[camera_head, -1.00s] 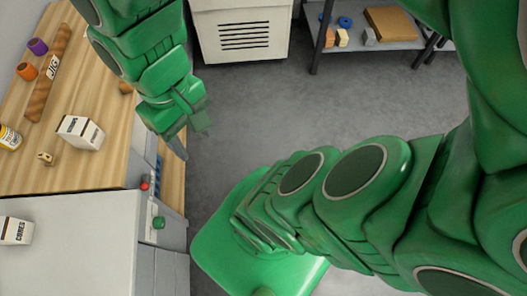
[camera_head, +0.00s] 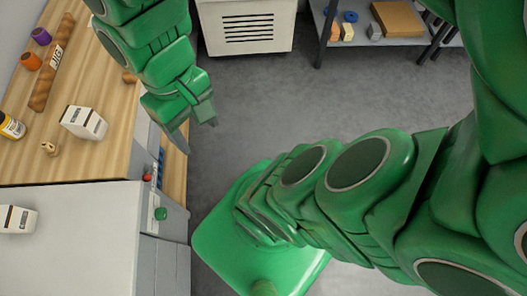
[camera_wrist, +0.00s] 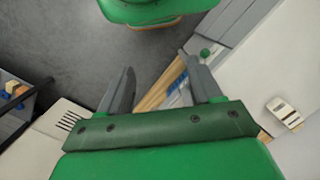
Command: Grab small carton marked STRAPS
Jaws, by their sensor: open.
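Two small white cartons show in the head view. One carton (camera_head: 84,122) stands on the wooden bench top, left of my gripper. The other carton (camera_head: 17,218) lies on the pale cabinet top at the left edge. Their dark labels are too small to read surely, so I cannot tell which is marked STRAPS. My gripper (camera_head: 198,132) is open and empty, over the floor just right of the bench edge and apart from both cartons. In the wrist view my gripper's (camera_wrist: 160,75) fingers are spread with nothing between them, and a white carton (camera_wrist: 285,112) shows at the right.
On the wooden bench (camera_head: 65,162) are a brown roll (camera_head: 50,75), purple (camera_head: 41,37) and orange (camera_head: 31,62) pieces, a bottle (camera_head: 10,127) and a small wooden piece (camera_head: 49,149). The pale cabinet (camera_head: 75,240) is in front. A shelf (camera_head: 395,40) stands at the back right. Grey floor lies between.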

